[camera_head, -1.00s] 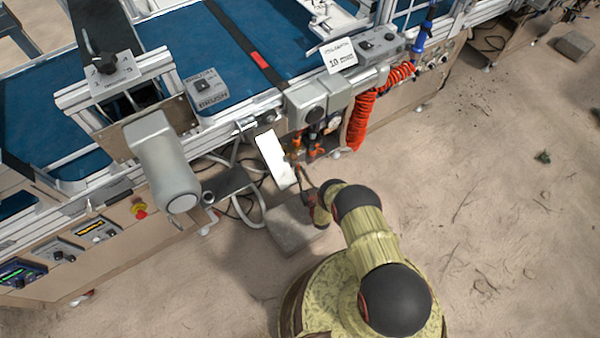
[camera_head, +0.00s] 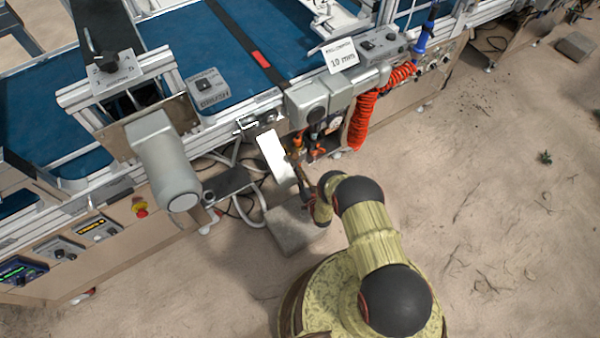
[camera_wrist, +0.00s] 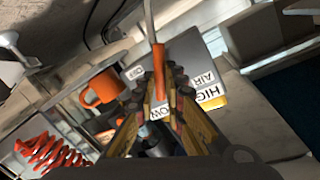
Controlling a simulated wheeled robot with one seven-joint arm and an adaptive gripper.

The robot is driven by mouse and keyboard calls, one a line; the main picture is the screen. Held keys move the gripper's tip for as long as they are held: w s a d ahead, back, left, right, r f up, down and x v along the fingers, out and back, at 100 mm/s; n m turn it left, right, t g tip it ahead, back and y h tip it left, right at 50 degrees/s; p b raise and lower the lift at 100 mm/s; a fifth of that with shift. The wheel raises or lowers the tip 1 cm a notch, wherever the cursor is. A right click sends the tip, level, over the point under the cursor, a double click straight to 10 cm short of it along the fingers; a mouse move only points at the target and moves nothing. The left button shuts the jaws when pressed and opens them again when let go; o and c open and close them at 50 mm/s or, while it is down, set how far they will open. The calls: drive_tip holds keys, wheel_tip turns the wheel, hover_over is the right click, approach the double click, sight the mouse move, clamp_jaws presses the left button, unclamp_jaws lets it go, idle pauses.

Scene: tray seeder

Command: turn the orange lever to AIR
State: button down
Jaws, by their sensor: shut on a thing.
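In the wrist view the orange lever (camera_wrist: 158,70) stands between the fingertips of my gripper (camera_wrist: 160,82), which is shut on it. The lever's upper end meets a pale rod or pipe. Behind it is a grey plate (camera_wrist: 215,62) with tilted labels: HIGH and AIR (camera_wrist: 208,90) to the right, LOW (camera_wrist: 162,114) below, and a small label (camera_wrist: 134,73) on the left that seems to read OFF. The fingers cover part of the plate. In the head view my wrist reaches under the machine's edge, and the fingertips and lever are hard to make out.
An orange loop-shaped part (camera_wrist: 101,88) is left of my fingers. A red coiled hose (camera_head: 362,118) hangs to the right of the work spot. A white panel (camera_head: 275,157) is close beside my wrist, and a grey block (camera_head: 292,228) lies on the ground below. Open sand extends right.

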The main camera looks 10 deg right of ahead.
drive_tip(key=m, duration=0.3)
drive_tip(key=r+m+g+y, duration=0.1)
drive_tip(key=m, duration=0.1)
drive_tip(key=shift+s+a+m, duration=0.1)
drive_tip(key=shift+a+m, duration=0.1)
drive_tip(key=shift+m, duration=0.1)
drive_tip(key=m, duration=0.2)
drive_tip(key=m+y, duration=0.1)
drive_tip(key=m, duration=0.1)
drive_tip(key=shift+r+m+g, duration=0.3)
drive_tip(key=shift+r+g, duration=0.1)
idle(0.3)
drive_tip(key=c, duration=2)
unclamp_jaws()
drive_tip(key=shift+o, duration=0.6)
drive_tip(key=v, duration=1.2)
